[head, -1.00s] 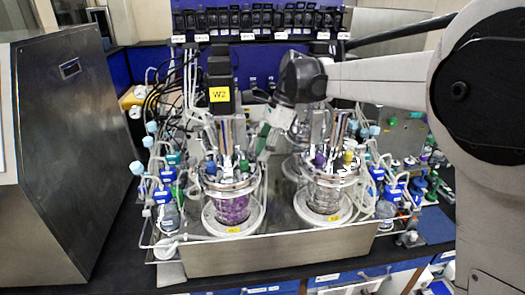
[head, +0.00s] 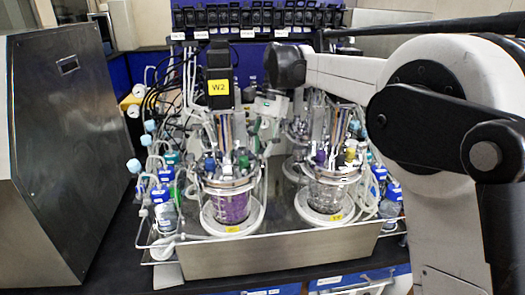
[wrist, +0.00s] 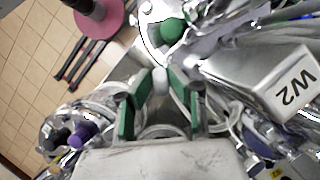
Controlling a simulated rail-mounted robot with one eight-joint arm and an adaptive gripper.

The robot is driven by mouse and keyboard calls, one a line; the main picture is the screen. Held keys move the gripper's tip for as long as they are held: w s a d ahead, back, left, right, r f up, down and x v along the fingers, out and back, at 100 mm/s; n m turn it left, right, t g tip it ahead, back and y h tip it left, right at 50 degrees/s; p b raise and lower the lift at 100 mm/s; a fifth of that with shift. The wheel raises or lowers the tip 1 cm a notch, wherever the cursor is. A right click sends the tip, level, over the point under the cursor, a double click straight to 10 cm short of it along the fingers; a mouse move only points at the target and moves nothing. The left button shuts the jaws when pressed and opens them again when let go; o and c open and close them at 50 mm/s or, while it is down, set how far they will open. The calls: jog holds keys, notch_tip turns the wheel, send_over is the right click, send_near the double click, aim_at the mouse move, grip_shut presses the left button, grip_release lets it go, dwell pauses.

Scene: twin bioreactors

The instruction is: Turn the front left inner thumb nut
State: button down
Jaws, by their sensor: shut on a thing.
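My gripper (head: 254,142) is at the head plate of the left vessel (head: 232,205), on the side facing the right vessel (head: 330,192). In the wrist view its green-padded fingers (wrist: 161,77) point down at the metal lid and are shut on a small pale grey piece, which looks like the thumb nut (wrist: 160,82). The pads hide most of it, so its shape and turn angle do not show. A round green cap (wrist: 172,30) is just beyond the fingertips. The left vessel holds purple liquid.
The black motor block with the yellow W2 label (head: 219,88) stands close behind the gripper. Tubes and coloured caps crowd both lids. A steel cabinet (head: 60,170) stands at the left. The steel tray (head: 280,255) has a bare front wall.

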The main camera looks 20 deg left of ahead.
jog(key=n+h, duration=0.1)
jog(key=n, duration=0.2)
jog(key=n+h+b, duration=0.1)
jog(key=n, duration=0.2)
jog(key=shift+n+h, duration=0.3)
dwell(0.5)
jog(key=c, duration=1.6)
grip_release()
jog(key=shift+c, duration=0.2)
